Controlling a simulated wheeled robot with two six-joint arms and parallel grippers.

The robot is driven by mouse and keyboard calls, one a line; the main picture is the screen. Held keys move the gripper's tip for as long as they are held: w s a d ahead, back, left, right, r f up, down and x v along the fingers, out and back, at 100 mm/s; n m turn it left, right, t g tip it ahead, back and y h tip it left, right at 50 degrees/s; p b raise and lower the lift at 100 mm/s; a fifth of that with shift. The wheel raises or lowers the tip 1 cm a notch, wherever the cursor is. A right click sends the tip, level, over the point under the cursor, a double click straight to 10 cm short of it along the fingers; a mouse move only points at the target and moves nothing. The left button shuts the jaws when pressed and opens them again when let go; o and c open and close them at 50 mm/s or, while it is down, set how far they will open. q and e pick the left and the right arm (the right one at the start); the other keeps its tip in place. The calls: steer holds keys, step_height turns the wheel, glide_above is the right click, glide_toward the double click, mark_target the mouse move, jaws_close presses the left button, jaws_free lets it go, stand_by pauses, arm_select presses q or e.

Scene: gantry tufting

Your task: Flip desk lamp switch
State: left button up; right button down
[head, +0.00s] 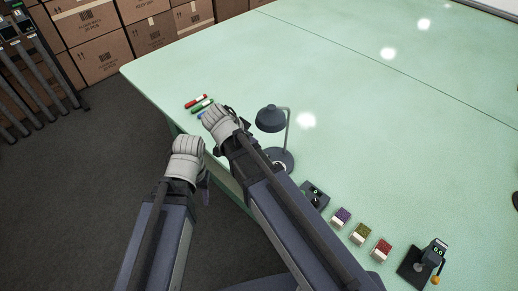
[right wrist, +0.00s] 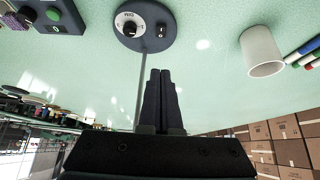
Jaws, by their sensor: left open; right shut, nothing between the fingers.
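A dark grey desk lamp stands on the pale green table, its shade (head: 270,119) to the right of my right gripper in the head view. Its round base (right wrist: 145,22) fills the top of the right wrist view, with a dial (right wrist: 129,24) and a small dark switch (right wrist: 161,31) on it. My right gripper (right wrist: 160,75) is shut and empty, its fingers pointing towards the base, with a gap in the picture. My left gripper (head: 188,145) is open at the table's left edge, left of my right gripper (head: 221,114); its finger gap is hard to see.
A red marker (head: 195,101) and a green marker (head: 202,105) lie beyond my grippers. A white cup (right wrist: 262,52) is near the lamp. A control box (head: 315,194), small colored boxes (head: 361,233) and a dark device (head: 425,262) line the near edge. The table's far side is clear.

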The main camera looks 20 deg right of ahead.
steer(key=b+x, duration=0.8)
steer(key=x, duration=0.2)
steer(key=shift+a+f, duration=0.1)
steer(key=shift+f, duration=0.1)
step_height(320, 180, down, 3)
steer(key=b, duration=0.3)
steer(key=shift+s+a, duration=0.15)
steer(key=shift+a, duration=0.05)
steer(key=shift+f+b, duration=0.25)
steer(key=shift+b, duration=0.25)
steer(key=shift+a, duration=0.1)
steer(key=shift+s+a+f+h+b, duration=0.15)
steer(key=shift+f+b, duration=0.15)
steer(key=shift+b, duration=0.25)
steer(key=shift+s+f+h+b, duration=0.1)
steer(key=shift+f+h+b, duration=0.05)
steer(key=shift+f+b, duration=0.3)
steer(key=shift+r+t, duration=0.3)
steer(key=shift+r, duration=0.1)
steer(key=shift+w, duration=0.1)
steer(key=shift+w+d+r+p, duration=0.3)
steer(key=shift+w+d+p, duration=0.05)
steer(key=shift+d, duration=0.3)
